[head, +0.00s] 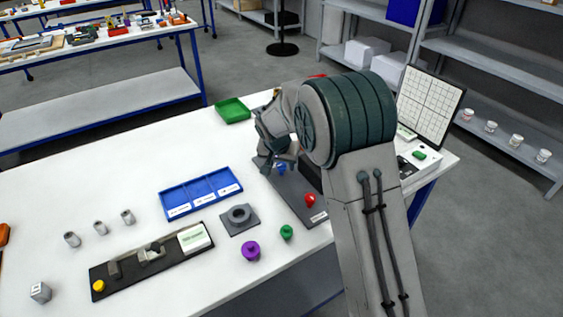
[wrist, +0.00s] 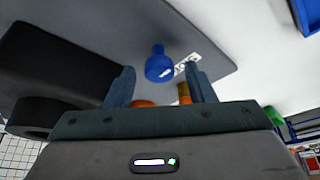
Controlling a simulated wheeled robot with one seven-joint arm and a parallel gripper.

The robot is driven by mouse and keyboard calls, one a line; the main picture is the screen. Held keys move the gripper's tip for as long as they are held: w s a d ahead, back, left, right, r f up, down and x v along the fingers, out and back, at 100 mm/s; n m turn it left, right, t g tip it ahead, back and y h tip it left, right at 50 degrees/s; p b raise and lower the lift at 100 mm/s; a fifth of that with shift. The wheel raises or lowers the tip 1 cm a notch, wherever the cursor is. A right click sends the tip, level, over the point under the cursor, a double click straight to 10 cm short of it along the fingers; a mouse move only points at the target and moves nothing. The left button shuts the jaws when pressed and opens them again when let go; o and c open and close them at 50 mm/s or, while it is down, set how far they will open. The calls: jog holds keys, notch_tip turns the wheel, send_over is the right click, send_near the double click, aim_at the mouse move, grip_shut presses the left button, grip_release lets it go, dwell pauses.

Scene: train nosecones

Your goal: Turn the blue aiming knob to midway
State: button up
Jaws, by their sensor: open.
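The blue aiming knob (wrist: 159,65) stands on a dark grey panel (wrist: 210,25) in the wrist view, beside a white label with dark print. My gripper (wrist: 162,85) is open, its two fingers apart, with the knob showing between and beyond the fingertips. I cannot tell whether a finger touches it. In the head view the knob (head: 291,156) shows small and blue near my gripper (head: 280,162), on the far part of the dark panel (head: 297,198). A red knob (head: 310,201) stands on the panel's near part. My arm hides some of the panel.
A black block (wrist: 45,80) stands at the left in the wrist view. Orange pieces (wrist: 143,103) show near the gripper's base. In the head view, a blue tray (head: 202,207), a grey square fixture (head: 240,233), purple knob (head: 251,251) and green knob (head: 287,232) stand left of the panel.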

jog(key=shift+c, duration=0.2)
jog(key=c, duration=0.9)
jog(key=n, duration=0.1)
jog(key=n+y, duration=0.1)
jog(key=n, duration=0.1)
jog(key=shift+d+n+b, duration=0.2)
jog(key=shift+n+b, duration=0.1)
jog(key=shift+b, duration=0.1)
jog(key=n+y, duration=0.1)
jog(key=n, duration=0.1)
jog(key=n+y+p, duration=0.1)
jog(key=n, duration=0.2)
jog(key=shift+w+d+r+g, duration=0.1)
jog(key=shift+w+r+g, duration=0.05)
jog(key=shift+g, duration=0.25)
jog(key=n, duration=0.2)
jog(key=n+g+y+p, duration=0.1)
jog(key=n, duration=0.2)
jog(key=shift+w+y, duration=0.1)
jog(key=shift+y, duration=0.2)
jog(key=shift+w+d+n+g+y+p, duration=0.15)
jog(key=shift+n+g+p, duration=0.25)
jog(key=shift+n, duration=0.65)
jog(key=shift+s+a+n+g+y+p, duration=0.15)
jog(key=shift+n+g, duration=0.35)
jog(key=shift+n, duration=0.55)
jog(key=shift+w+d, duration=0.1)
